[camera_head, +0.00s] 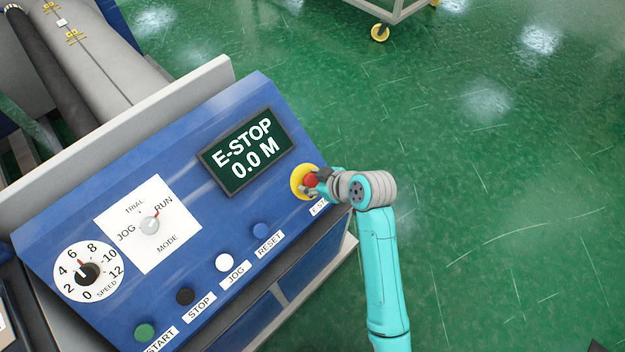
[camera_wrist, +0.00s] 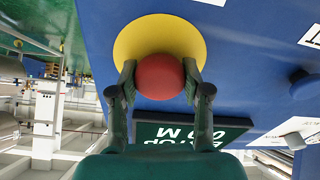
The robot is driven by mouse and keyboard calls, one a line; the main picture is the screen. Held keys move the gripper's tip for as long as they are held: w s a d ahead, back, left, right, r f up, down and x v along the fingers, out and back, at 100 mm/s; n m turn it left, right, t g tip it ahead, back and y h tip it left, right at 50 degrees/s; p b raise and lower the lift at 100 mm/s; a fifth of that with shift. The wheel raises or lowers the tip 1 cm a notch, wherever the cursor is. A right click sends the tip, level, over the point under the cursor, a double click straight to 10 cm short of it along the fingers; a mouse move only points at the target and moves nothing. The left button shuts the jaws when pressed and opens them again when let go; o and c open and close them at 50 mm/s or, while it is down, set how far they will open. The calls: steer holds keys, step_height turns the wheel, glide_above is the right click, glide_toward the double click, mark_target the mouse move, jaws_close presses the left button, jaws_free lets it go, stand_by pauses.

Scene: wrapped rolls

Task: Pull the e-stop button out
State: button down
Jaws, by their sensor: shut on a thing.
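The red e-stop button (camera_head: 311,180) sits on a round yellow plate (camera_head: 297,182) at the right end of the blue control panel (camera_head: 190,215). In the wrist view the red button (camera_wrist: 159,77) is in front of the yellow plate (camera_wrist: 160,32). My gripper (camera_head: 314,184) is at the button, with one finger on each side of it. In the wrist view my gripper (camera_wrist: 159,80) is shut on the red button. The display (camera_head: 246,150) reads "E-STOP 0.0 M".
Along the panel's lower edge are the reset (camera_head: 261,230), jog (camera_head: 224,262), stop (camera_head: 185,296) and start (camera_head: 145,332) buttons. A mode switch (camera_head: 150,225) and speed dial (camera_head: 87,273) sit at left. Green floor (camera_head: 500,200) is open at right; a wheeled cart (camera_head: 392,14) stands behind.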

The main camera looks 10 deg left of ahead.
steer(key=shift+v, duration=1.1)
steer(key=c, duration=0.5)
jaws_free()
steer(key=shift+r, duration=0.1)
steer(key=v, duration=1.1)
steer(key=shift+s+d+r, duration=0.25)
steer(key=shift+f, duration=0.1)
